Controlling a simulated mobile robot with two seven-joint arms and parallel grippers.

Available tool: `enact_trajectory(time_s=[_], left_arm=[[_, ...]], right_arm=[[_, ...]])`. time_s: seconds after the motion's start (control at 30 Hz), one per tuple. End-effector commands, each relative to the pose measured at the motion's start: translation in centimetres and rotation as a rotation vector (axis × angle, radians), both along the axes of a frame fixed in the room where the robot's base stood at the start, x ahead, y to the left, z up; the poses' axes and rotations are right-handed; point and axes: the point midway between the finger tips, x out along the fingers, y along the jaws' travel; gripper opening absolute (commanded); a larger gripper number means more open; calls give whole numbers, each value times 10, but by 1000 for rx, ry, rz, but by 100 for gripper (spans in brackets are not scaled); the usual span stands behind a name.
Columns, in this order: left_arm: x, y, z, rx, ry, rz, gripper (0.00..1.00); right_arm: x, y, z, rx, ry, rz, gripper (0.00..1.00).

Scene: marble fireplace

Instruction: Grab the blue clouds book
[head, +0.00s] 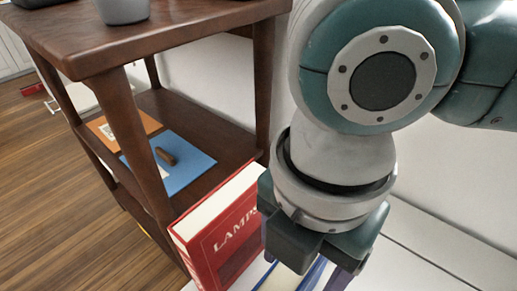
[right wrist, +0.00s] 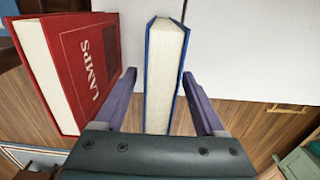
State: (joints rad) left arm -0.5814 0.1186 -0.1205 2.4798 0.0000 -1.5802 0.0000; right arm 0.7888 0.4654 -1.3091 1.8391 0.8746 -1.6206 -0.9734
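The blue book (right wrist: 165,78) stands upright in the right wrist view, its cream page edges facing the camera between blue covers. In the head view only part of the blue book (head: 291,276) shows below my right gripper (head: 308,268). In the right wrist view the purple fingers of my right gripper (right wrist: 160,73) are spread on either side of the book. A gap shows at the left finger; the right finger is close to the cover, and I cannot tell if it touches. No cloud pattern is visible. My left gripper is out of view.
A red book lettered LAMPS (head: 222,228) stands close to the left, and also shows in the right wrist view (right wrist: 82,65). A dark wooden shelf unit (head: 190,45) holds a blue flat item (head: 190,178) and an orange one (head: 118,128). A white surface (head: 415,250) lies at right.

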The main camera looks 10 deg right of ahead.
Motion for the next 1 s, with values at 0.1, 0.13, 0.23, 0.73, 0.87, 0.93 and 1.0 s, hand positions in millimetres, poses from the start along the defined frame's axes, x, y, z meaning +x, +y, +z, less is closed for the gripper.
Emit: enact_trajectory(time_s=[0.1,0.13,0.23,0.73,0.87,0.93,1.0], left_arm=[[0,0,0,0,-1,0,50],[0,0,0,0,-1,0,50],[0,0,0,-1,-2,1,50],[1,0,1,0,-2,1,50],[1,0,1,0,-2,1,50],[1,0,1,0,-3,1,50],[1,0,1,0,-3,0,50]], right_arm=[[0,0,0,0,0,0,58],[0,0,0,0,0,0,55],[0,0,0,0,0,0,43],[0,0,0,0,0,0,0],[0,0,0,0,0,0,0],[0,0,0,0,0,0,0],[0,0,0,0,0,0,0]])
